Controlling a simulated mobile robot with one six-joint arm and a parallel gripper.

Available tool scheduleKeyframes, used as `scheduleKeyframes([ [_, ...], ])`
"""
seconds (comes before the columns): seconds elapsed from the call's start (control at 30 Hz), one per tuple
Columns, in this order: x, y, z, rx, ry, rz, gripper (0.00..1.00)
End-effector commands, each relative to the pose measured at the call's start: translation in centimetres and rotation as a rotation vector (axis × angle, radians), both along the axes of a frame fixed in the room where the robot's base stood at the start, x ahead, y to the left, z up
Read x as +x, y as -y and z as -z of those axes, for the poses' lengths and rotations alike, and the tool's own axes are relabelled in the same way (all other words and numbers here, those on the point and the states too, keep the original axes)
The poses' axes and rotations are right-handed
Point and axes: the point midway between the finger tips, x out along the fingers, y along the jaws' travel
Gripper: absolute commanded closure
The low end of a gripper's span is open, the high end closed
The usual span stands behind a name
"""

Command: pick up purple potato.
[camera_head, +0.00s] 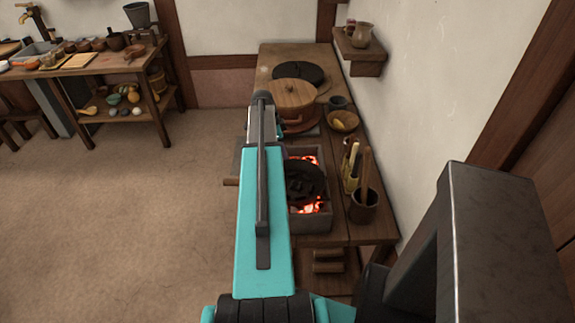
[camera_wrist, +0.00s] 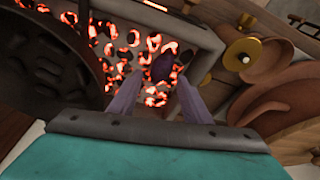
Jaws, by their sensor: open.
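A dark purple potato (camera_wrist: 163,67) lies among glowing coals in a grey-walled fire box (camera_wrist: 190,33) in the wrist view. My gripper (camera_wrist: 158,79) is open above the coals, its two pale purple fingers pointing toward the potato. The potato shows between and just beyond the fingertips; I cannot tell whether either finger touches it. In the head view my arm covers the gripper and part of the fire box (camera_head: 312,226), and I cannot make out the potato there.
A black pan (camera_head: 304,181) sits over the fire box, close on the left in the wrist view (camera_wrist: 45,60). A lidded wooden pot (camera_head: 296,97) stands behind it. A bowl (camera_head: 343,121) and utensil pots (camera_head: 363,206) line the right side, near the wall.

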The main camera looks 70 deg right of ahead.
Motion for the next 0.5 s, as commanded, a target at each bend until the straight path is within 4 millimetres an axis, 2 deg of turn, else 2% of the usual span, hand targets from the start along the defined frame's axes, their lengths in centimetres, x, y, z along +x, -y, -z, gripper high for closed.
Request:
scheduleKeyframes([
  [0.27, 0.0, 0.0, 0.0, 0.001, -0.001, 0.0, 0.56],
  [0.5, -0.4, 0.2, 1.1, 0.002, -0.002, 0.001, 0.56],
])
